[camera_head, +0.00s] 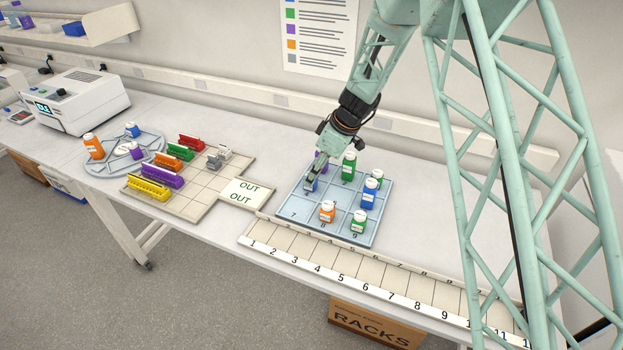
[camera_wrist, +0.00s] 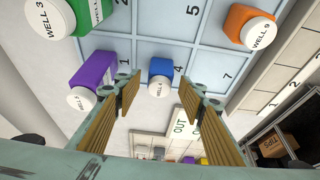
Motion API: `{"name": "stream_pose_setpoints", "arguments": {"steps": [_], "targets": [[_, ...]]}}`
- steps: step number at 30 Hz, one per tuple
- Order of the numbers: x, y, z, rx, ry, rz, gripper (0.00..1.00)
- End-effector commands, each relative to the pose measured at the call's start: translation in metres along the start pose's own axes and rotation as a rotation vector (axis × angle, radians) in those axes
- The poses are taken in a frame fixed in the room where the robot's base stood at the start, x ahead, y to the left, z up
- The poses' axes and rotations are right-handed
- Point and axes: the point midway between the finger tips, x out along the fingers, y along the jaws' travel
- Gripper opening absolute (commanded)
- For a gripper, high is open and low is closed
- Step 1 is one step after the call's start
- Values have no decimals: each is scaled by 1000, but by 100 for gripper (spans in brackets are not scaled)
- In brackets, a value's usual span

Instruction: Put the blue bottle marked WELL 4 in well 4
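The blue bottle (camera_wrist: 161,69) stands upright in the cell numbered 4 of the pale blue tray (camera_head: 280,205). Its white cap carries small print that seems to read WELL 4. My gripper (camera_wrist: 167,95) is open, with one finger on each side of the bottle in the wrist view and a visible gap to each. In the head view my gripper (camera_head: 312,181) is down over the tray's left middle cell and mostly hides this bottle.
A purple bottle (camera_wrist: 94,75) stands close by in cell 1. A green bottle (camera_head: 348,170), an orange bottle (camera_head: 327,211), another blue bottle (camera_head: 368,197) and more green ones fill other cells. The numbered rail (camera_head: 370,280) runs along the front; the OUT plate (camera_head: 243,193) lies left.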

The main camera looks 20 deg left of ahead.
Motion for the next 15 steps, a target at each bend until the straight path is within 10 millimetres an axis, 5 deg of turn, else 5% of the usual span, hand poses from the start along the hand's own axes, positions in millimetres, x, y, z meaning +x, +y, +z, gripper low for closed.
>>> {"name": "stream_pose_setpoints", "arguments": {"steps": [15], "targets": [[-61,1,0,0,1,2,37]]}}
